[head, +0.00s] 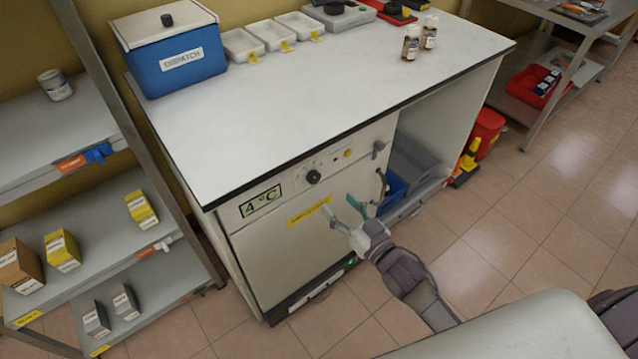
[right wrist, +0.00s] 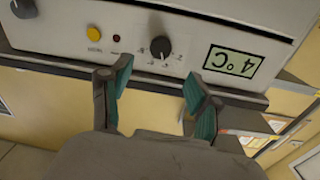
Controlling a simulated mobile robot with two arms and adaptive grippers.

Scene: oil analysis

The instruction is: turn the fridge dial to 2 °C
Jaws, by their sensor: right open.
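The fridge (head: 285,245) stands under the white worktop, with its dial (head: 313,176) on the upper front panel. The display (head: 260,201) reads 4 °C. In the right wrist view the black dial (right wrist: 160,48) lies ahead of and between the fingers, and the display (right wrist: 232,62) appears upside down. My right gripper (head: 343,206) is open and empty, in front of the fridge, below and right of the dial in the head view. In the right wrist view the gripper (right wrist: 155,90) has its teal fingertips apart, not touching the dial. My left gripper is not in view.
A yellow button (head: 348,153) and a fridge handle (head: 381,186) are right of the dial. The worktop (head: 300,100) above holds a blue dispatch box (head: 175,60), white trays and two brown bottles (head: 411,43).

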